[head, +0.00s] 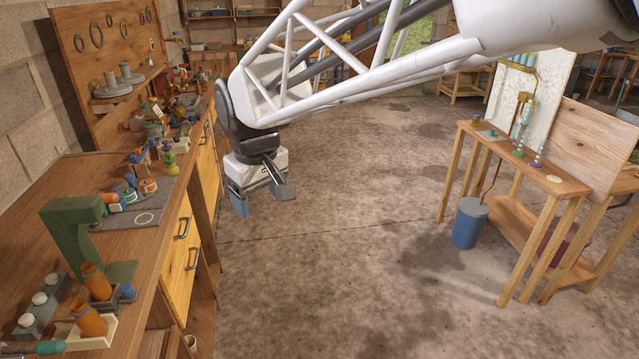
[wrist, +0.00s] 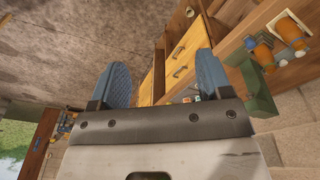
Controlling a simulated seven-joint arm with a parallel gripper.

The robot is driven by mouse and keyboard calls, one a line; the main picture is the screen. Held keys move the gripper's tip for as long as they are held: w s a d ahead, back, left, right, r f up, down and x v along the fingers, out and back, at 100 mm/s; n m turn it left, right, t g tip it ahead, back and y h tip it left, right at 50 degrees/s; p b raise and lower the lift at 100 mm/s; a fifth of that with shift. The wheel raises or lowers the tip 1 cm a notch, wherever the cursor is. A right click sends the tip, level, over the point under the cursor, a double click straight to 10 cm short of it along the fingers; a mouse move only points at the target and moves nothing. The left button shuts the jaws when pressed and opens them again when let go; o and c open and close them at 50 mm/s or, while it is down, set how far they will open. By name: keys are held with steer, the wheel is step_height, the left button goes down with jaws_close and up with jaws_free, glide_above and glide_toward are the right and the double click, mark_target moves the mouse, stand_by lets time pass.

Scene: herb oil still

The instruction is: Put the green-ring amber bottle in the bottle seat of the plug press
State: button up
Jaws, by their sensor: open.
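The green plug press (head: 72,218) stands on the workbench at the left of the head view; it also shows in the wrist view (wrist: 256,92). One amber bottle (head: 96,280) stands in a dark square holder by its foot. A second amber bottle (head: 88,319) leans in a cream tray (head: 104,336) nearer the front. Both bottles show at the upper right of the wrist view. I cannot make out a green ring on either. My gripper (head: 262,199) is open and empty, off the bench's front edge, well apart from press and bottles.
A grey rack with white knobs (head: 39,298) and a teal-handled tool (head: 38,347) lie left of the bottles. A grey mat (head: 128,217) with small parts lies behind the press. Drawers with handles (head: 183,229) face the open floor. A wooden stand (head: 560,183) is at right.

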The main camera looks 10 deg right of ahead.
steer(key=s+d+f+m, duration=0.2)
steer(key=s+d+m, duration=0.1)
steer(key=s+d, duration=0.6)
steer(key=s+d+f+m+t, duration=0.1)
steer(key=s+d+m, duration=0.3)
steer(key=s+d, duration=0.6)
steer(key=shift+d+f, duration=0.25)
steer(key=shift+f, duration=0.5)
